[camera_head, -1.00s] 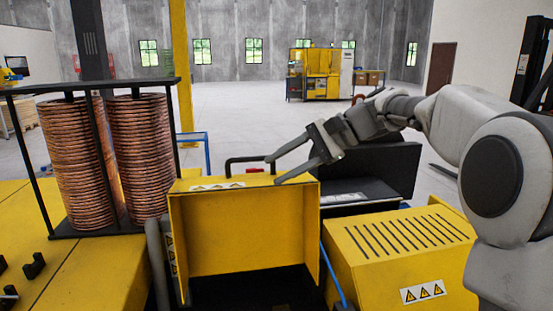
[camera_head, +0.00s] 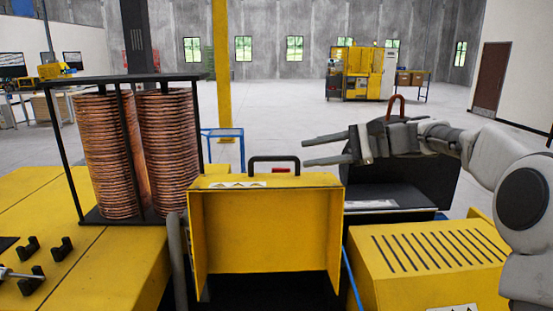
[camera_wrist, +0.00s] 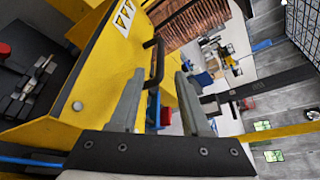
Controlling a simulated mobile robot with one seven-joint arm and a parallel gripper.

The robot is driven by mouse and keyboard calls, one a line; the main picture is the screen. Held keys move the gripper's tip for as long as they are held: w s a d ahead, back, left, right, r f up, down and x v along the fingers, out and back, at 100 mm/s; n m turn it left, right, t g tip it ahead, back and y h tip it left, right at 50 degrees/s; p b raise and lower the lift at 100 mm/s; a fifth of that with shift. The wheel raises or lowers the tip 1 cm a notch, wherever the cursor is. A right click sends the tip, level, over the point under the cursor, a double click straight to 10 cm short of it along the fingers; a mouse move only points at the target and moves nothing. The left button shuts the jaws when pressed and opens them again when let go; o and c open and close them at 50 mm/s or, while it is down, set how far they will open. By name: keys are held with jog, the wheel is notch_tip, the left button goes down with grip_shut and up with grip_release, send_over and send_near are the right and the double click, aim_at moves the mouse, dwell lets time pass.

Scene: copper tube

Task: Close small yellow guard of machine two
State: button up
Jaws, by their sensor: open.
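The small yellow guard (camera_head: 265,225) stands raised in the head view, its hollow inner side facing me above a dark opening. Its black handle (camera_head: 273,160) is on the top edge. The guard (camera_wrist: 105,65) and its handle (camera_wrist: 154,62) also show in the wrist view. My gripper (camera_head: 305,152) is open and empty, its fingers pointing left, to the right of the handle and apart from it. In the wrist view the handle lies beyond the gap between my fingertips (camera_wrist: 160,85).
Copper coils (camera_head: 137,150) stand in a black frame at left. A vented yellow housing (camera_head: 430,260) is at right, with a dark panel (camera_head: 420,175) behind it. A blue stand (camera_head: 222,145) is behind the guard. Open floor lies beyond.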

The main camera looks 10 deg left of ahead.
aim_at(283, 158)
jog(key=x, duration=0.9)
jog(key=shift+a+f+p, duration=0.15)
jog(key=shift+a+p, duration=0.05)
jog(key=shift+p, duration=0.15)
grip_shut()
dwell(0.9)
